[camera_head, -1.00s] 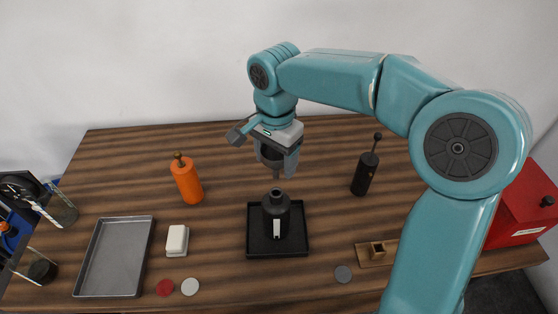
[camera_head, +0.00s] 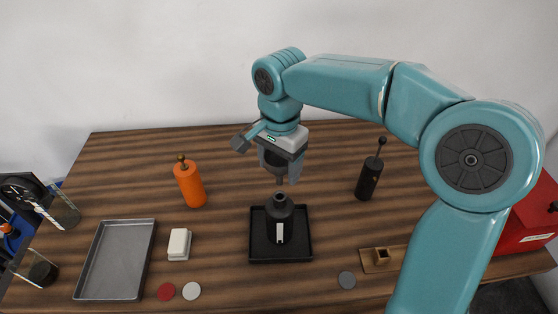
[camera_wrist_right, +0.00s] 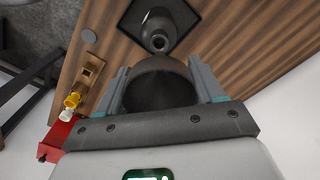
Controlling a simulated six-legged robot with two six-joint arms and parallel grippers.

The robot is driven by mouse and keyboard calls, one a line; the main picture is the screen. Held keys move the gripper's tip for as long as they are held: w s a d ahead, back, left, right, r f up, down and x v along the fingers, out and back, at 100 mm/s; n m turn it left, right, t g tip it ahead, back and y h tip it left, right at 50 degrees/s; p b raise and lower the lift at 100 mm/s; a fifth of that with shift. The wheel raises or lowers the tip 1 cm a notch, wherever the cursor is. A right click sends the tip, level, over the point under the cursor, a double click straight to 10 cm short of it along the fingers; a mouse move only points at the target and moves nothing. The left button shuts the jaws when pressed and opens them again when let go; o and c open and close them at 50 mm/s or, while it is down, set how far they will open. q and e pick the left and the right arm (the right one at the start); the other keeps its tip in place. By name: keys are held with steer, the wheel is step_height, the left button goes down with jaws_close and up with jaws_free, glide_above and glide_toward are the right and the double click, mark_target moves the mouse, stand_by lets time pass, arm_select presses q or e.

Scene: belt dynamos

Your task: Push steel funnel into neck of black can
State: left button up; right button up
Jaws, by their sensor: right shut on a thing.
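The black can (camera_head: 279,225) stands upright on a square black tray, with its narrow neck on top and a pale label on its front. It also shows beyond the funnel in the right wrist view (camera_wrist_right: 158,22). My right gripper (camera_head: 281,172) is shut on the steel funnel (camera_head: 273,160), which looks dark grey and hangs spout down just above the can's neck. The funnel's wide bowl fills the space between the fingers in the right wrist view (camera_wrist_right: 160,90). The spout appears apart from the neck by a small gap. My left gripper is out of view.
The black tray (camera_head: 304,250) has bare wood around it. An orange bottle (camera_head: 190,185) and grey metal tray (camera_head: 117,262) stand left. A dark cylinder with a knobbed rod (camera_head: 368,179), a wooden block (camera_head: 381,258) and a red box (camera_head: 527,222) stand right.

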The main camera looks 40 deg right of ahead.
mark_target(279, 183)
steer(key=shift+w+f+b, duration=0.1)
steer(key=shift+f+b, duration=0.25)
steer(key=shift+f, duration=0.5)
steer(key=shift+s+f+b, duration=0.2)
steer(key=shift+f+b, duration=0.5)
steer(key=shift+f, duration=0.1)
steer(key=shift+w, duration=0.15)
steer(key=shift+f, duration=0.3)
stand_by(0.3)
steer(key=shift+f+b, duration=0.3)
steer(key=shift+f+b, duration=1.2)
steer(key=shift+f, duration=0.25)
